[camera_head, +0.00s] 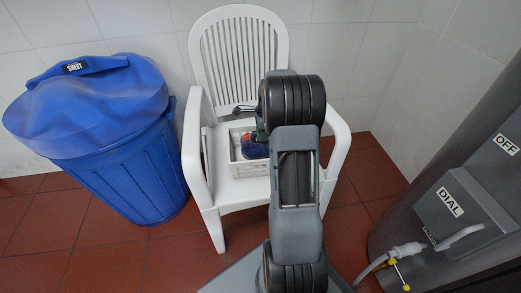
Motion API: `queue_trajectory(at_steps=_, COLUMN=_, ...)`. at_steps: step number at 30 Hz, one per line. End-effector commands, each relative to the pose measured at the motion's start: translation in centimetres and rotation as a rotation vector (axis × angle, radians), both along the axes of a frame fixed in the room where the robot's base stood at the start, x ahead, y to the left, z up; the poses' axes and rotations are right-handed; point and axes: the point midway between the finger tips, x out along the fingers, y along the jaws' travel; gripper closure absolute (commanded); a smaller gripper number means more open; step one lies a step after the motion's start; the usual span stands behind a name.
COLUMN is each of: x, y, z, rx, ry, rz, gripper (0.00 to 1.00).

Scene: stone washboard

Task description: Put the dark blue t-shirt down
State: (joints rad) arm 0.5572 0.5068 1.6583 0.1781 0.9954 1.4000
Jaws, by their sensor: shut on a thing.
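A dark blue bit of cloth-like stuff (252,150), perhaps the t-shirt, shows at the white basket (236,167) on the seat of the white plastic chair (212,184). A little red shows beside it. My own arm stands in front and covers its right side. My gripper is hidden behind the arm links, so I cannot see its jaws or what they hold. A small dark part with a thin end (244,109) sticks out left of the arm above the basket; I cannot tell what it is.
A blue bin (132,185) stands left of the chair, with a rumpled blue cover (85,105) labelled SHEET on top. A grey machine (475,205) marked DIAL and OFF, with a hose, stands at the right. Tiled walls close off the back. Bare red floor shows at the front left.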

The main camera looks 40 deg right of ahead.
Motion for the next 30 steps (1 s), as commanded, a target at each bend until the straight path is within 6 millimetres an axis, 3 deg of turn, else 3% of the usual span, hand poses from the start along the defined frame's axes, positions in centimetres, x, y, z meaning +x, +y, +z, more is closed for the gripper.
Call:
queue_trajectory(at_steps=1, x=0.0, y=0.0, z=-1.1, rx=0.000, ry=0.001, rz=0.000, gripper=1.00)
queue_trajectory(at_steps=8, x=-0.1, y=-0.1, z=-2.8, rx=0.000, ry=0.000, rz=-0.003, gripper=1.00)
queue_trajectory(at_steps=15, x=-0.1, y=-0.2, z=-6.3, rx=0.001, ry=0.002, rz=-0.005, gripper=1.00)
queue_trajectory(at_steps=29, x=-0.1, y=-0.2, z=-6.8, rx=0.000, ry=0.000, rz=-0.005, gripper=1.00)
queue_trajectory(at_steps=30, x=-0.1, y=-0.2, z=-6.8, rx=0.000, ry=0.000, rz=-0.005, gripper=0.69)
